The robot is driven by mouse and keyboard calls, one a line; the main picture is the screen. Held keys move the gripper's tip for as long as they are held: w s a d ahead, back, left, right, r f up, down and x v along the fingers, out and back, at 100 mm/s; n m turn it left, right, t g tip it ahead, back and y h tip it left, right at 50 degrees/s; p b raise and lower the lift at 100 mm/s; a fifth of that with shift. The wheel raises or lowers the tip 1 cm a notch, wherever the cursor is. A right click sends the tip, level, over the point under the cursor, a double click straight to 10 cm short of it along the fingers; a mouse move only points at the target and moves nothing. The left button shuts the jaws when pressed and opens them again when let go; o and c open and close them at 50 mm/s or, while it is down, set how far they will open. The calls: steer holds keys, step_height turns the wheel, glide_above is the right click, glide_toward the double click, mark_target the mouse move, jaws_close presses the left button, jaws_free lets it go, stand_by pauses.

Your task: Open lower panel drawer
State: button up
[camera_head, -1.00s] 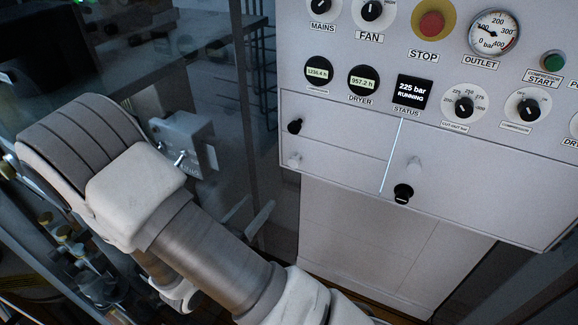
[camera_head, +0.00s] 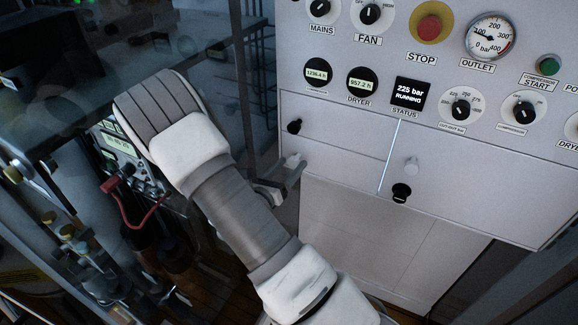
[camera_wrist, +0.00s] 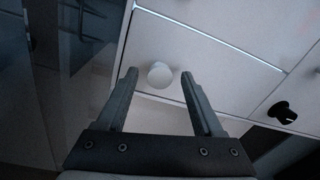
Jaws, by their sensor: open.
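The lower left drawer (camera_head: 335,172) is a light grey front in the panel, flush with its surroundings. Its white round knob (camera_wrist: 160,75) shows in the wrist view between my two fingertips, with a small gap on each side. My gripper (camera_wrist: 159,78) is open, with dark fingers pointing at the drawer front. In the head view the white knob (camera_head: 293,160) is at the tips of my gripper (camera_head: 288,172), partly hidden by it. How far along the knob the fingers reach, I cannot tell.
A black knob (camera_head: 294,126) sits on the drawer above. To the right are another white knob (camera_head: 411,164) and a black knob (camera_head: 401,193). Dials and the stop button (camera_head: 430,27) are higher up. Glass and equipment stand to the left.

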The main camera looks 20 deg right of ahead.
jaws_close()
stand_by(0.3)
stand_by(1.1)
